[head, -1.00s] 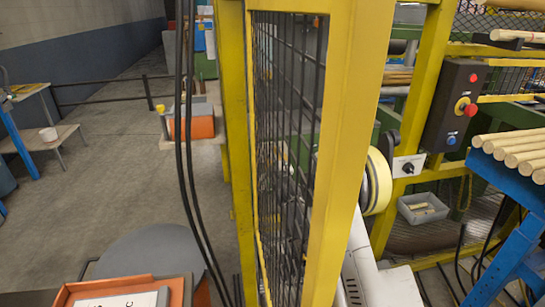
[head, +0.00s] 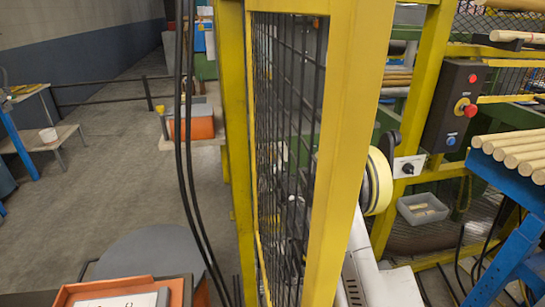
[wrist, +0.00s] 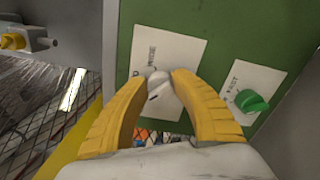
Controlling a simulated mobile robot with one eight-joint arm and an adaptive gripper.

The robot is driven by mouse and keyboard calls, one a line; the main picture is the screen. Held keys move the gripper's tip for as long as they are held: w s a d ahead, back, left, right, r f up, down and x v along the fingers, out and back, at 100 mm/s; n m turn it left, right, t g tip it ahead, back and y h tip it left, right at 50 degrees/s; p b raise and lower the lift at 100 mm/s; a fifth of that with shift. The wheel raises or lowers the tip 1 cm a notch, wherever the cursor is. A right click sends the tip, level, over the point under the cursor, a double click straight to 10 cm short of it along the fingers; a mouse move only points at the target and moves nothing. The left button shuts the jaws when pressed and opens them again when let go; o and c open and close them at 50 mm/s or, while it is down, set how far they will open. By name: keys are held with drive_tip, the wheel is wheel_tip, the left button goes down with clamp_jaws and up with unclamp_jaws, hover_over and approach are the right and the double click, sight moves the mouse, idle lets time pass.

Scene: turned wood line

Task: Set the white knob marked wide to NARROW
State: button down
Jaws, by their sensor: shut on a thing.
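The white knob (wrist: 158,84) sits on a white plate (wrist: 185,57) fixed to a green panel in the wrist view. A dark mark shows on the knob, and the lettering on its plate is partly visible but too small to read surely. My gripper (wrist: 160,78) is shut on the knob, with one yellow finger on each side of it. The fingers cover the lower part of the plate. In the head view the knob and my fingers do not show; a yellow post stands in front of part of my white arm.
A green knob (wrist: 250,101) on its own white plate is close right of my gripper. A grey box with a yellow part (wrist: 14,41) is at upper left. In the head view, a yellow post (head: 345,130), mesh guard and red-button control box (head: 455,105) stand near my arm.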

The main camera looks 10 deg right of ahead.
drive_tip(key=shift+r+n, duration=0.1)
drive_tip(key=shift+n, duration=1)
drive_tip(key=c, duration=1)
unclamp_jaws()
drive_tip(key=shift+c, duration=0.2)
drive_tip(key=s, duration=1.2)
